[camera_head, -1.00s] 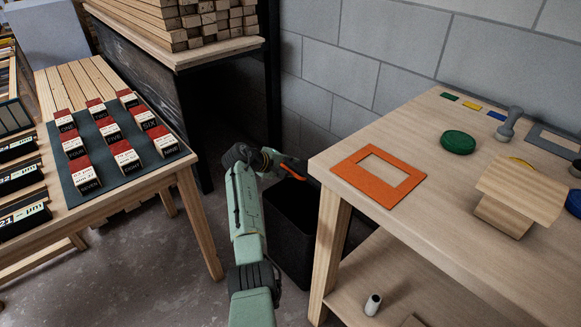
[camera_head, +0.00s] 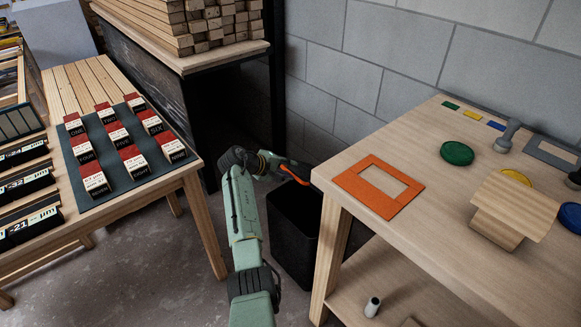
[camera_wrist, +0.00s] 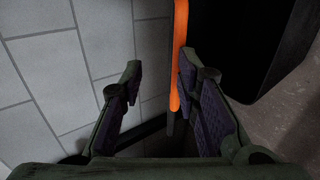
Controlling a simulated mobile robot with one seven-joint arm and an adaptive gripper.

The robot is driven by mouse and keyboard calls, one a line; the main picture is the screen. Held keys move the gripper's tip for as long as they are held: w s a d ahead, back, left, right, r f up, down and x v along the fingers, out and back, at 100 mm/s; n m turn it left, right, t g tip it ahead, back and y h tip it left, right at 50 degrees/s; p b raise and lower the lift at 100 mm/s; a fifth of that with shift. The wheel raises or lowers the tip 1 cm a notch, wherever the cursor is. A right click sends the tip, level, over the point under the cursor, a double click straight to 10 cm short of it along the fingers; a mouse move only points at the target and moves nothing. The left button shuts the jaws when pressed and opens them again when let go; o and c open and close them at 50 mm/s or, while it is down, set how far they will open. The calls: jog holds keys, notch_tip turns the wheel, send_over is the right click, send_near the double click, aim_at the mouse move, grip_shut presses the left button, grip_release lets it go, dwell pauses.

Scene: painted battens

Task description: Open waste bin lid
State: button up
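The waste bin (camera_head: 292,232) is a dark box on the floor between the two tables, against the right table's leg. In the wrist view the dark bin (camera_wrist: 285,60) fills the upper right. My gripper (camera_head: 288,166) is at the bin's top, at the back. In the wrist view my gripper (camera_wrist: 163,75) is open, one finger on each side of an orange bar (camera_wrist: 180,60). The bar is close to the right finger; I cannot tell whether they touch. An orange-red piece (camera_head: 295,174) also shows at the gripper in the head view. The lid's angle is unclear.
The right table (camera_head: 440,210) stands close beside the bin and carries an orange frame (camera_head: 378,187) near its edge. The left table (camera_head: 90,75) holds a mat with several labelled blocks. A grey block wall (camera_head: 360,70) is behind the bin.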

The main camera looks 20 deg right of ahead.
jog(key=d+r+p+v, duration=0.1)
jog(key=v, duration=0.7)
jog(key=shift+r+p, duration=0.4)
jog(key=shift+r, duration=0.05)
jog(key=shift+w, duration=0.15)
dwell(0.4)
